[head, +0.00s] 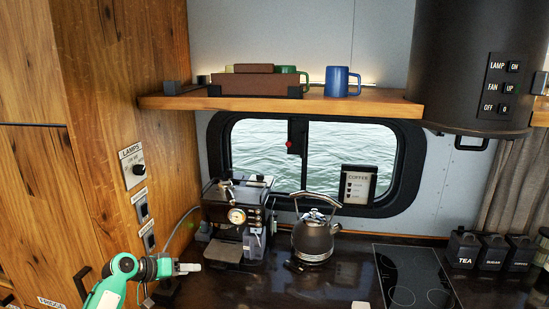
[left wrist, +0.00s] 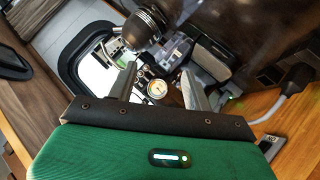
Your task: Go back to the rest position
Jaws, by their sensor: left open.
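My left arm, green and grey, comes in at the lower left of the head view. Its gripper (head: 188,267) is to the left of the coffee machine (head: 238,215), above the dark counter. In the left wrist view the two fingers of my left gripper (left wrist: 160,88) stand apart with nothing held between them. The coffee machine's round gauge (left wrist: 157,89) shows between the fingers, beyond them. My right gripper is in neither view.
A dark kettle (head: 313,238) stands right of the coffee machine, then a hob (head: 412,278) and several canisters (head: 463,250). A wooden wall (head: 110,130) with switches rises at left. A shelf (head: 370,106) holds a blue mug (head: 340,82). Some counter is free in front.

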